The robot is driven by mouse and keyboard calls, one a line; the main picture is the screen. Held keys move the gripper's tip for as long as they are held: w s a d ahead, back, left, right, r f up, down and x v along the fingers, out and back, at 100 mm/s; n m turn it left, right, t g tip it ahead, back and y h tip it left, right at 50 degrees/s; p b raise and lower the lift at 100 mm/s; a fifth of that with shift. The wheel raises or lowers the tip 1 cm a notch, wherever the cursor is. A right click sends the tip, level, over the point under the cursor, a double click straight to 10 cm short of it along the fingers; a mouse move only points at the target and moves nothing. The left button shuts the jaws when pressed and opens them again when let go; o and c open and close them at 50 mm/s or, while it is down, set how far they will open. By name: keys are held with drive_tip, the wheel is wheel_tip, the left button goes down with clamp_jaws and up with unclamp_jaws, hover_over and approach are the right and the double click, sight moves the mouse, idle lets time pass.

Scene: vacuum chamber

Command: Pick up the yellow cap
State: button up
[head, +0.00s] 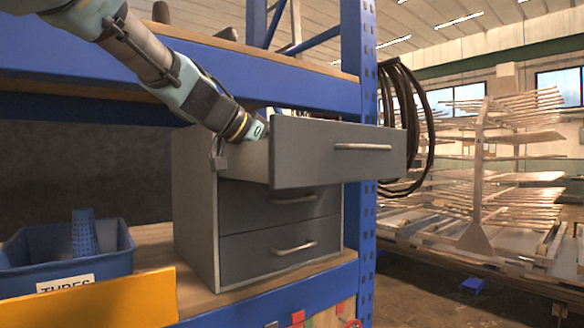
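I cannot make out a yellow cap in the head view. The top drawer (340,152) of a grey cabinet (195,215) is pulled open. My arm comes down from the upper left, and my gripper (257,131) is at the left rear of the open drawer, by its side wall. The fingers are mostly hidden by the drawer and the wrist, so I cannot see whether they are open or hold anything. Small light-coloured items (284,113) show just above the drawer's edge; the rest of its inside is hidden.
Two lower drawers (280,205) are shut. A blue bin (60,262) labelled "TUBES" stands left on the wooden shelf, behind a yellow-orange panel (100,303). A blue upper beam (270,85) and post (358,60) frame the cabinet. Black hoses (425,130) hang right.

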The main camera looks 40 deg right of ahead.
drive_tip(key=c, duration=1.1)
drive_tip(key=shift+r, duration=0.1)
